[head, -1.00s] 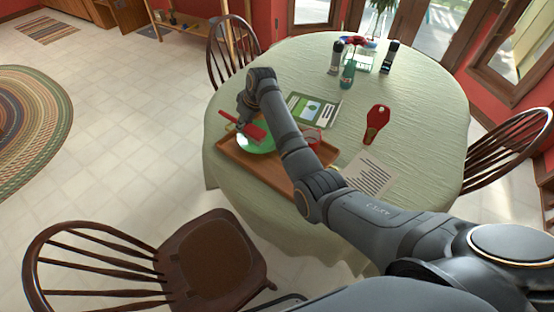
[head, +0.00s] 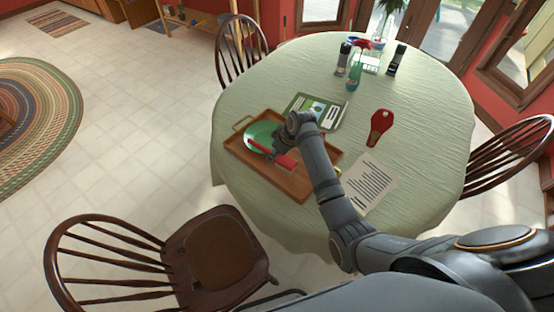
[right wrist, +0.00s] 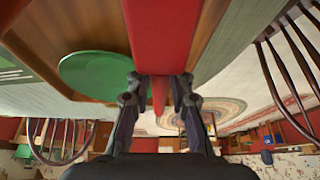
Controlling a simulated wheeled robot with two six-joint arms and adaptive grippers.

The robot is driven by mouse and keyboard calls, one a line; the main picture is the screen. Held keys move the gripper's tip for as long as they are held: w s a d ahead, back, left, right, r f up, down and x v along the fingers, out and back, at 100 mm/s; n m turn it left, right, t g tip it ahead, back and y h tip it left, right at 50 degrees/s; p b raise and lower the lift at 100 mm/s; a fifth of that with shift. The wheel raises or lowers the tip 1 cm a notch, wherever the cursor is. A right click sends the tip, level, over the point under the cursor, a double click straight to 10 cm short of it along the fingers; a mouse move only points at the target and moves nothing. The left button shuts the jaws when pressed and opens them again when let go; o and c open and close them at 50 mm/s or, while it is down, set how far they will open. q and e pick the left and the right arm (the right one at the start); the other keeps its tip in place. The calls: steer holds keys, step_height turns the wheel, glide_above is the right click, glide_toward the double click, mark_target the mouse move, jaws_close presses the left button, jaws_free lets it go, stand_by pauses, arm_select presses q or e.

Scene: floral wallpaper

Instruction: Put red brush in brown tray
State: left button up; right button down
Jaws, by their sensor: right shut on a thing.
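The red brush (head: 287,163) is held by my right gripper (head: 277,154) over the brown tray (head: 297,184). The gripper is shut on it. In the right wrist view the red brush (right wrist: 165,35) extends up from between the fingers, with the brown tray (right wrist: 60,22) behind it. I cannot tell whether the brush touches the tray floor. A green plate (head: 258,133) lies in the tray's left part, and it also shows in the right wrist view (right wrist: 95,76). My arm hides part of the tray's right side. My left gripper is not in view.
A printed paper (head: 368,184) lies right of the tray, and a green booklet (head: 312,108) lies behind it. A teal bottle (head: 352,80) and dark containers stand at the back. Chairs surround the table.

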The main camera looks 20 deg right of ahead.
steer(key=shift+s+d+f, duration=0.1)
steer(key=shift+s+f, duration=0.05)
steer(key=shift+f, duration=0.1)
steer(key=shift+s+d+f+p, duration=0.1)
steer(key=shift+s+f+p, duration=0.1)
steer(key=shift+f, duration=0.75)
steer(key=shift+s+d+f+p, duration=0.1)
steer(key=shift+s+f+p, duration=0.1)
steer(key=shift+f, duration=0.7)
steer(key=c, duration=1.2)
jaws_free()
steer(key=v, duration=1.2)
steer(key=shift+w, duration=0.1)
